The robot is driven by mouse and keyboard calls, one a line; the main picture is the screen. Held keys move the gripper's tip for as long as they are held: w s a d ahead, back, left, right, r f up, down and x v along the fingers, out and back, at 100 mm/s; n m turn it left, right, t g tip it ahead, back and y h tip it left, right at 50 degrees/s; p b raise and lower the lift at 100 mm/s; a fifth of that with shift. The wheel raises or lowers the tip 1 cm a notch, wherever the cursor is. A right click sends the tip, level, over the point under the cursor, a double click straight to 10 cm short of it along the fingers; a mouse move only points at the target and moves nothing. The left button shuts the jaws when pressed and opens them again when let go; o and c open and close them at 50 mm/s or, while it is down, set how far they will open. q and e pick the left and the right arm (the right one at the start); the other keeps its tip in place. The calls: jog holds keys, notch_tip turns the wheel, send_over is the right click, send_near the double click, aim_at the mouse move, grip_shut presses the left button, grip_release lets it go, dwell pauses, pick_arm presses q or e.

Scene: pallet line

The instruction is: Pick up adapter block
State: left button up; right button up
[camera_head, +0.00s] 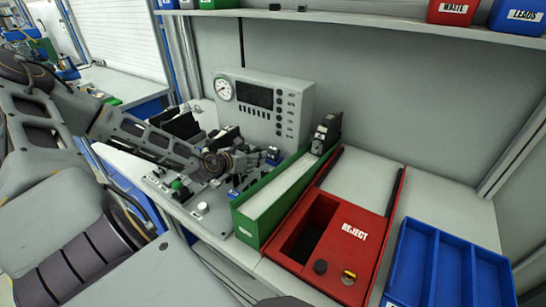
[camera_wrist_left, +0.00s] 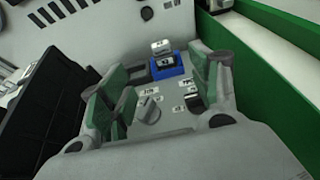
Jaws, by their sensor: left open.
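My left gripper (camera_head: 240,160) reaches over the test fixture on the bench, left of the green bin. In the left wrist view its green-padded fingers (camera_wrist_left: 160,92) are spread apart with nothing held between them. A small block with a pale grey top in a blue holder (camera_wrist_left: 168,66) stands beyond the fingertips, close to the right finger; it may be the adapter block, but I cannot tell for sure. The blue holder also shows just right of the gripper in the head view (camera_head: 272,153). My right gripper is not in view.
A green-walled bin (camera_head: 246,229) stands close on the right, with the red REJECT box (camera_head: 352,233) and a blue divided tray (camera_head: 436,262) beyond it. A grey panel with a gauge (camera_head: 262,103) stands behind.

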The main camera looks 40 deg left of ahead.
aim_at(271, 150)
pick_arm(q)
jog(key=x, duration=0.4)
jog(key=shift+w+f, duration=0.15)
jog(key=shift+f, duration=0.05)
jog(key=shift+w+f, duration=0.2)
jog(key=shift+w, duration=0.3)
jog(key=shift+x, duration=0.95)
jog(key=shift+a, duration=0.1)
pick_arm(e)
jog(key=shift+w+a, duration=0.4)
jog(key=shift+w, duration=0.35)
